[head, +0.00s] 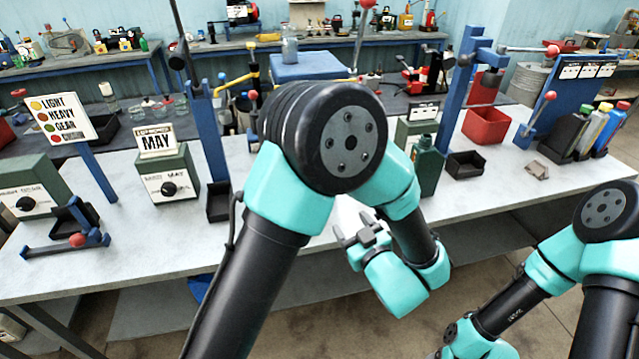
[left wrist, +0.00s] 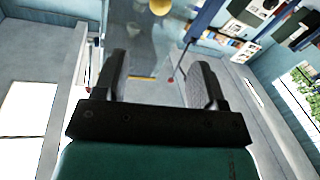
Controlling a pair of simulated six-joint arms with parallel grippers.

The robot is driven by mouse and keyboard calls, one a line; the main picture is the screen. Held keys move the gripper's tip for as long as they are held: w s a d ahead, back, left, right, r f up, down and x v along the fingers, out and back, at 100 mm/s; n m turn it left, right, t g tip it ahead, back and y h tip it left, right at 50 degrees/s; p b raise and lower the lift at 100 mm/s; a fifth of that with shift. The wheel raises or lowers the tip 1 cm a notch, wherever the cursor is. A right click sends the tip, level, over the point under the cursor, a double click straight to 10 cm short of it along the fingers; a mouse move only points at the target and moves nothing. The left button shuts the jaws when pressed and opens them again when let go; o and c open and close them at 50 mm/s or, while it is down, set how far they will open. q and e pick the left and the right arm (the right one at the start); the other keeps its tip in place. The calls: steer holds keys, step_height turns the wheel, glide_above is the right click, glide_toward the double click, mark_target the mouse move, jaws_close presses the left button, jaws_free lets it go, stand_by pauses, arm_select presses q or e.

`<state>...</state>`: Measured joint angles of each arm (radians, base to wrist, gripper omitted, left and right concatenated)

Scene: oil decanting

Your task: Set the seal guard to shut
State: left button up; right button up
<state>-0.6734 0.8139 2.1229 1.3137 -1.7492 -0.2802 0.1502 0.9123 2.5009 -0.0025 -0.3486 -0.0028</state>
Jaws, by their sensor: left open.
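No label that I can read names the seal guard, so I cannot tell which fixture it is. Two green boxes with black dials stand on the bench: the left dial box (head: 30,190) and the MAY dial box (head: 172,184). A blue bracket (head: 62,240) with a red ball knob sits at the front left. My left gripper (head: 354,234) is open and empty near the bench's front edge. Its two fingers (left wrist: 162,78) show apart in the left wrist view. My right gripper is out of view.
A green bottle (head: 427,165), a black tray (head: 465,165) and a red bin (head: 487,126) are right of centre. Coloured bottles (head: 592,125) stand at the far right. The front left bench top (head: 150,240) is clear.

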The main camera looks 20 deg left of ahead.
arm_select(q)
steer(key=x, duration=1.7)
steer(key=shift+w+a, duration=0.15)
steer(key=shift+w, duration=0.05)
steer(key=shift+f, duration=0.1)
jaws_close()
